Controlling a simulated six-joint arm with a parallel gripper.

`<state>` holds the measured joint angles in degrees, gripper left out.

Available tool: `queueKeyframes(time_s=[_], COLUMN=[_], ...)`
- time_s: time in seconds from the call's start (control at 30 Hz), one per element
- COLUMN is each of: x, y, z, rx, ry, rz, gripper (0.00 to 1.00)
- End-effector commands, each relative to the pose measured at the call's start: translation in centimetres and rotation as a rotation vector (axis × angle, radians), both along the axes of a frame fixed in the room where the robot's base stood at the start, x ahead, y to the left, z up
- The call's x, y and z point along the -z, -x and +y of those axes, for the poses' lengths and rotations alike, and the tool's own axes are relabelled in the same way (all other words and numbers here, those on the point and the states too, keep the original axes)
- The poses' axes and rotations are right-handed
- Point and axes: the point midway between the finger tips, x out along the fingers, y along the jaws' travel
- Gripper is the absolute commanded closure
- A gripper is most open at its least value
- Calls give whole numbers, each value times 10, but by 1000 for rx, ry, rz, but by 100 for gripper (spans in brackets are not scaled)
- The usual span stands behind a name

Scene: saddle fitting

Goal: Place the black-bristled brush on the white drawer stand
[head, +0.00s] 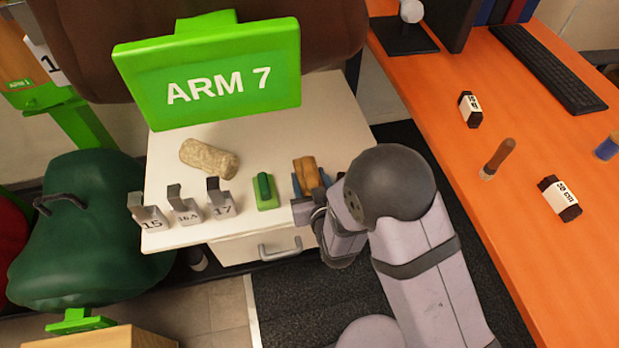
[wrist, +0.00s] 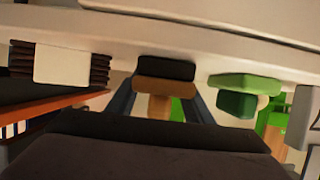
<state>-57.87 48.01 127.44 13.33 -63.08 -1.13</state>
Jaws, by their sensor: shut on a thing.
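The brush has a brown wooden body (head: 306,169) and shows near the front right of the white drawer stand (head: 340,110). In the wrist view, which is upside down, its black bristles (wrist: 166,68) face the stand's pale top and appear to touch it, or nearly so. My gripper (head: 311,186) is shut on the brush's brown part, with one finger on each side in the wrist view (wrist: 164,98). The brush looks roughly upright, bristles down. My wrist hides part of it in the head view.
A green block (head: 265,190) stands left of the brush. A green ARM 7 sign (head: 215,75) rises at the back. An orange desk (head: 440,95) lies right.

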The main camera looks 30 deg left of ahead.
Motion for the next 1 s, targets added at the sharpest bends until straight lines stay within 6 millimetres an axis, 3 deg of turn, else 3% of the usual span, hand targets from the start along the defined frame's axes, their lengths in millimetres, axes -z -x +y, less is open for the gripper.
queueKeyframes(time_s=[0.07, 0.1, 0.17, 0.6, 0.87, 1.0], x=[3, 2, 2, -4, -14, -31], y=[0, 0, 0, 0, 22, 33], z=[0, 0, 0, 0, -21, -33], rx=[0, 0, 0, 0, -2, 0], ry=[-1, 0, 0, 0, 2, -5], rz=[-1, 0, 0, 0, 1, -2], gripper=[83, 44, 35, 35, 35, 35])
